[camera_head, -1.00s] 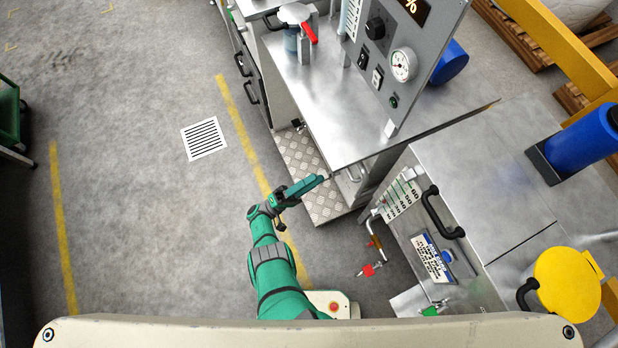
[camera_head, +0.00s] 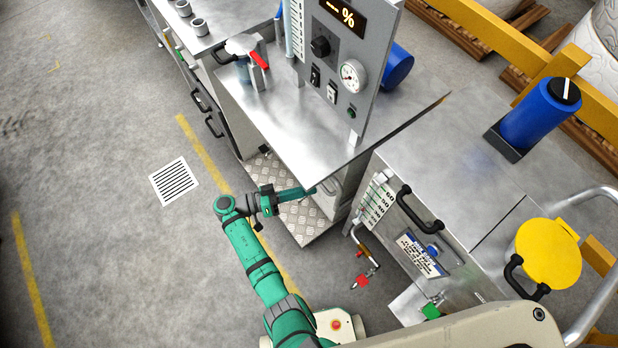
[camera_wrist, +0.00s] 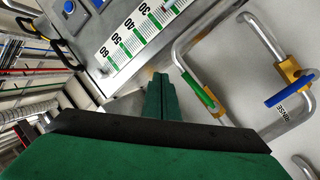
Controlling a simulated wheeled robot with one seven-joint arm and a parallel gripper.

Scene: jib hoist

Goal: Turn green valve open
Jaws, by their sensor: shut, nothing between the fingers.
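In the wrist view, a green valve lever (camera_wrist: 197,88) lies along a bent metal pipe, with a brass fitting (camera_wrist: 218,108) at its end. My gripper (camera_wrist: 162,78) is shut and empty; its green fingers point toward the panel and show just left of the green lever, apart from it in the picture. The distance in depth is unclear. In the head view, my gripper (camera_head: 310,191) is beside the steel bench, left of the cabinet with the scale. I cannot make out the same lever there. A small green part (camera_head: 431,311) shows low on that cabinet; its kind is unclear.
A blue lever marked RINSE (camera_wrist: 290,92) sits on a second pipe to the right. The numbered scale (camera_wrist: 135,35) lies above my fingers. A red handle (camera_head: 360,281), a black grab handle (camera_head: 420,212) and the bench edge (camera_head: 345,160) are close by. Floor at left is clear.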

